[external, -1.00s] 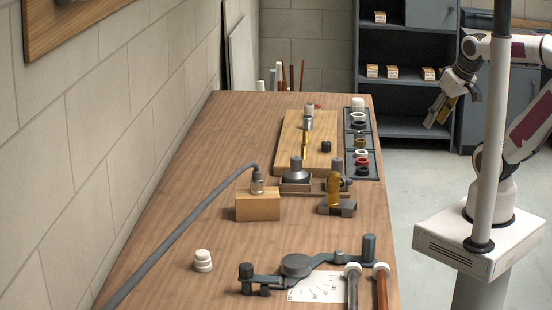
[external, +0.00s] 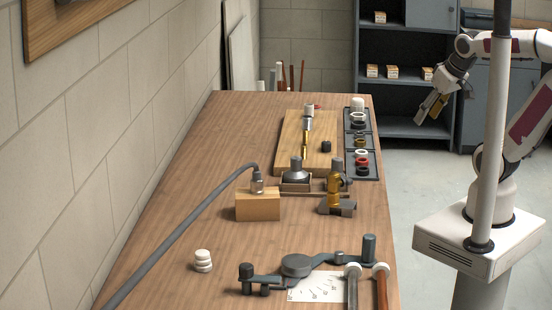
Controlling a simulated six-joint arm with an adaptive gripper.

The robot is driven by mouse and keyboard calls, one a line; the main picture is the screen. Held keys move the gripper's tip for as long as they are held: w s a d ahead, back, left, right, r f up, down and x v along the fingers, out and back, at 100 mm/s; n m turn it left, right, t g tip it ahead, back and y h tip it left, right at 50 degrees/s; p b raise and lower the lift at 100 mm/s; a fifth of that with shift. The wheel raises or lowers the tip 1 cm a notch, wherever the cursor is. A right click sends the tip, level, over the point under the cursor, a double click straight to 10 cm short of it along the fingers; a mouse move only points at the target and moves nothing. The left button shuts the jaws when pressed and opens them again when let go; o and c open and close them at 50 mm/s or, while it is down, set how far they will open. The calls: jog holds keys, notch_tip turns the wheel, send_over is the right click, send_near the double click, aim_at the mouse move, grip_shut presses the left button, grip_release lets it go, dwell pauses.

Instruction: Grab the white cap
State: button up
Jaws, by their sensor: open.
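A white cap-like piece (external: 357,104) sits in the far compartment of the dark tray at the back right of the bench. A white stepped piece (external: 203,261) stands on the bare wood at the front left and could also be a cap; I cannot tell which is meant. My gripper (external: 427,112) hangs in the air right of the bench's far right edge, pointing down and to the left. Its fingers are apart with nothing between them. It is clear of both white pieces.
The dark tray (external: 375,170) holds several rings. Beside it is a wooden board (external: 287,150) with brass fittings. A hose (external: 180,235) runs to a wooden block (external: 258,206). A pipe bender (external: 297,265) lies in front.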

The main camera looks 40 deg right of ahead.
jog(key=w+a+n+t+y, duration=0.1)
jog(key=w+a+n, duration=0.1)
jog(key=w+a, duration=0.5)
jog(key=w+a+n+t+y, duration=0.15)
jog(key=w+a, duration=0.25)
jog(key=w, duration=0.5)
jog(key=w+a+f+n+y, duration=0.15)
jog(key=w+a, duration=0.25)
jog(key=a, duration=0.5)
jog(key=w+a+f+n+y, duration=0.1)
jog(key=w+a+f+n, duration=0.2)
jog(key=a, duration=0.6)
jog(key=s+a+f+n+g+y, duration=0.1)
jog(key=a+f+n+y, duration=0.15)
jog(key=a, duration=0.75)
jog(key=s+a+f+n+g+y, duration=0.15)
jog(key=a+f, duration=0.25)
jog(key=a, duration=0.6)
jog(key=s+a+f+n+g+y, duration=0.1)
jog(key=s+a+f, duration=0.2)
jog(key=s+a, duration=0.1)
jog(key=s+a+f+n+g+y, duration=0.1)
jog(key=s+a+f, duration=0.2)
jog(key=a, duration=0.3)
jog(key=s+a+f+n+g+y, duration=0.1)
jog(key=s+a+f, duration=0.3)
jog(key=s+a, duration=0.1)
jog(key=shift+s+a+f+g+y, duration=0.1)
jog(key=shift+s+a+g+y, duration=0.2)
jog(key=shift+s, duration=0.2)
